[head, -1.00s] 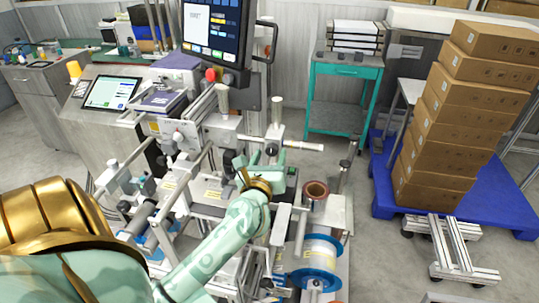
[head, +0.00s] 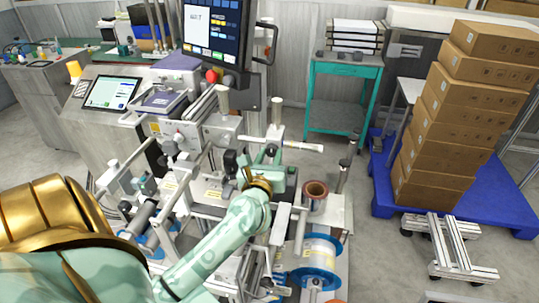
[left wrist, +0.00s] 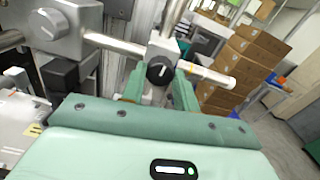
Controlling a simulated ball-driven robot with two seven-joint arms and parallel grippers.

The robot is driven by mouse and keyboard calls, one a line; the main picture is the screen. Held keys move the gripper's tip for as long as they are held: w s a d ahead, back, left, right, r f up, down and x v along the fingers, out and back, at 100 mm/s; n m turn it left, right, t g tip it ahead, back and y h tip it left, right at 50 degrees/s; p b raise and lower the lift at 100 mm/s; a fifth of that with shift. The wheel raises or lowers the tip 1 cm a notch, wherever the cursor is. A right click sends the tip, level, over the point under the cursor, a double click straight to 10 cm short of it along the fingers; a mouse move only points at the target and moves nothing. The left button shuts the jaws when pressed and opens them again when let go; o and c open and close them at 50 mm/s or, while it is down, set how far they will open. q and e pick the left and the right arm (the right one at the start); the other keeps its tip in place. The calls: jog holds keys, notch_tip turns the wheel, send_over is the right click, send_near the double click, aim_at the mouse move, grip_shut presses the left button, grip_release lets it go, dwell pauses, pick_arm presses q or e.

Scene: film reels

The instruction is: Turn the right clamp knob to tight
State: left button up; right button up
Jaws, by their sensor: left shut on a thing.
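The right clamp knob (left wrist: 160,70) is round and black with a short pale pointer mark, on a pale clamp block on a metal rod. In the left wrist view it sits between the green fingers of my left gripper (left wrist: 159,84). In the head view my left gripper (head: 268,157) is at the same clamp on the machine, and the knob is mostly hidden there. The gripper is shut on the knob. My right gripper is not in view.
The machine's rods and rollers crowd close around my left arm. A blue-flanged reel (head: 317,262) and a brown-cored roll (head: 315,190) are at its right. A monitor (head: 215,32) stands above. Stacked cartons (head: 450,125) on a blue pallet (head: 512,190) and a teal cart (head: 338,100) stand beyond.

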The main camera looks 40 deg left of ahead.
pick_arm(q)
jog(key=m+p, duration=0.2)
jog(key=m, duration=0.1)
jog(key=m+p, duration=0.2)
jog(key=p, duration=0.1)
jog(key=m+p, duration=0.3)
jog(key=shift+r+m, duration=0.25)
jog(key=shift+m, duration=0.05)
jog(key=m+p, duration=0.3)
jog(key=shift+m, duration=0.3)
jog(key=m+p, duration=0.4)
jog(key=m, duration=0.1)
jog(key=shift+f, duration=0.1)
jog(key=m+p, duration=0.1)
jog(key=m, duration=0.2)
jog(key=shift+p, duration=0.35)
jog(key=shift+f+m+p, duration=0.15)
jog(key=shift+m+p, duration=0.5)
jog(key=shift+m, duration=0.75)
jog(key=o, duration=1)
